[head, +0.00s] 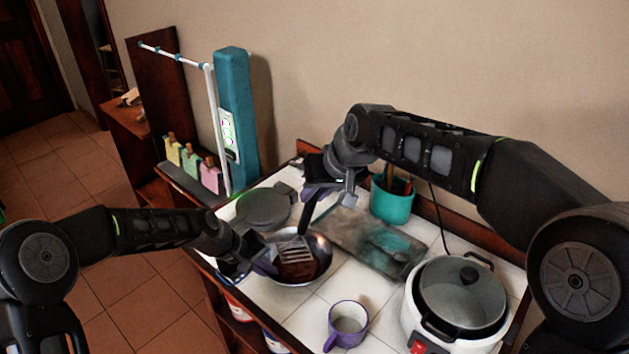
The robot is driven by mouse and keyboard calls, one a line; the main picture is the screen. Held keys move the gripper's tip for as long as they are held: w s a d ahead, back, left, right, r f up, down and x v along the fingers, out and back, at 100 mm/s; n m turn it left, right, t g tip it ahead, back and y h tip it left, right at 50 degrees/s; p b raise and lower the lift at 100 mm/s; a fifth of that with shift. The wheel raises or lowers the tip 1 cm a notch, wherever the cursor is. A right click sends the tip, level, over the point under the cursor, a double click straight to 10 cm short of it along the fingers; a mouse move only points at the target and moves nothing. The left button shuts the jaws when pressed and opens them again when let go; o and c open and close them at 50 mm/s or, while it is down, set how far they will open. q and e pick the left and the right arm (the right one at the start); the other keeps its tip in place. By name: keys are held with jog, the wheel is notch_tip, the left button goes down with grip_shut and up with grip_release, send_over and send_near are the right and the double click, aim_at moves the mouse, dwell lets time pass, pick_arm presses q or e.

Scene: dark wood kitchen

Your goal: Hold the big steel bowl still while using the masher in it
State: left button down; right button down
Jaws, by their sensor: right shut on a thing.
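The big steel bowl (325,250) stands on the white tiled counter with something reddish brown in it. The masher (292,250) has its slotted metal head down in the bowl, over the brown contents, and its dark handle leans up to the right. My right gripper (322,186) is shut on the top of the masher's handle, above and behind the bowl. My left gripper (248,274) is at the bowl's left side, close to the rim, with its fingers spread apart. Whether a finger touches the rim is hard to tell.
A dark grey round lidded thing (264,206) sits behind the bowl. A stained board (350,228) and a teal utensil pot (391,204) are to the right. A purple mug (346,326) and a white rice cooker (412,322) stand in front and right.

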aim_at(315, 210)
jog(key=shift+f, duration=2.25)
jog(key=shift+f, duration=0.15)
jog(key=shift+f, duration=0.75)
jog(key=shift+r, duration=0.1)
jog(key=shift+r, duration=1.5)
jog(key=shift+f, duration=0.35)
jog(key=shift+f, duration=1.25)
jog(key=shift+r, duration=1.6)
